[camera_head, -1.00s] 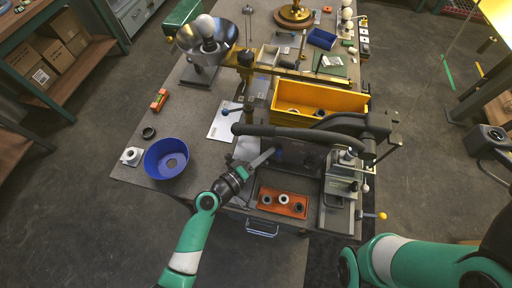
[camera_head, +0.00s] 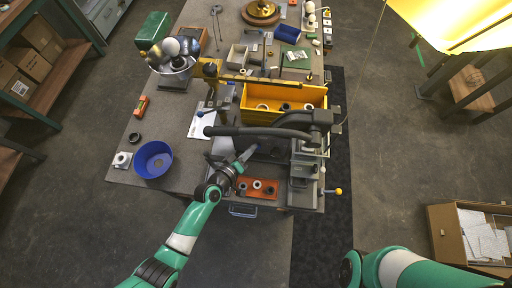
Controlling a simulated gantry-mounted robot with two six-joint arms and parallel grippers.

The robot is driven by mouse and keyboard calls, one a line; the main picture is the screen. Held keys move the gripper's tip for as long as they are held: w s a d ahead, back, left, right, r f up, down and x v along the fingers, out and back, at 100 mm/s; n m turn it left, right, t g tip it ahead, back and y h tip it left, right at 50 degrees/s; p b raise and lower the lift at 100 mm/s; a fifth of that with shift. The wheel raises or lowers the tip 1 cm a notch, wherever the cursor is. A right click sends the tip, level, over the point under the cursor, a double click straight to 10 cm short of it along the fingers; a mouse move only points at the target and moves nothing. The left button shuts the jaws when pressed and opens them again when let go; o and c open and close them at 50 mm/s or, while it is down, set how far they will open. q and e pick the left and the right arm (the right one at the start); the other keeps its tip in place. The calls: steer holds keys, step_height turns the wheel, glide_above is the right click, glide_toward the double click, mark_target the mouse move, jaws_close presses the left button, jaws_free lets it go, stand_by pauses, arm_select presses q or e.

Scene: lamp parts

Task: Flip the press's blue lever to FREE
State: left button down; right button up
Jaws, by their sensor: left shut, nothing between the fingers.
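The press (camera_head: 318,122) is a dark machine with a long curved black bar, at the front right of the workbench. A small blue-tipped lever (camera_head: 200,114) shows left of the bar; I cannot read any FREE marking near it. My left gripper (camera_head: 248,153) reaches in from the lower left, shut and empty, with its tip by the press's front below the black bar. It is apart from that blue tip; whether it touches the press is unclear. My right arm shows at the lower right, but its gripper is outside the view.
A blue bowl (camera_head: 139,165) stands left of the gripper. An orange tray (camera_head: 243,188) with several rings lies just right of my left wrist. A yellow bin (camera_head: 250,98) stands behind the black bar. An open carton (camera_head: 443,232) is on the floor at right.

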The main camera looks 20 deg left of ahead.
stand_by(0.5)
arm_select(q)
steer(key=shift+s+a+r+p, duration=0.1)
steer(key=shift+a+r+p, duration=0.25)
steer(key=shift+r, duration=0.1)
steer(key=a+r+p, duration=0.1)
steer(key=s+a+r, duration=0.1)
steer(key=shift+r+p, duration=0.3)
steer(key=shift+p, duration=0.05)
steer(key=p+v, duration=0.1)
steer(key=v, duration=0.8)
steer(key=shift+s, duration=0.45)
arm_select(e)
steer(key=r, duration=0.1)
steer(key=a+r, duration=0.1)
steer(key=r, duration=0.1)
steer(key=shift+s+a+r, duration=0.1)
steer(key=shift+a+r, duration=0.05)
steer(key=shift+r, duration=0.1)
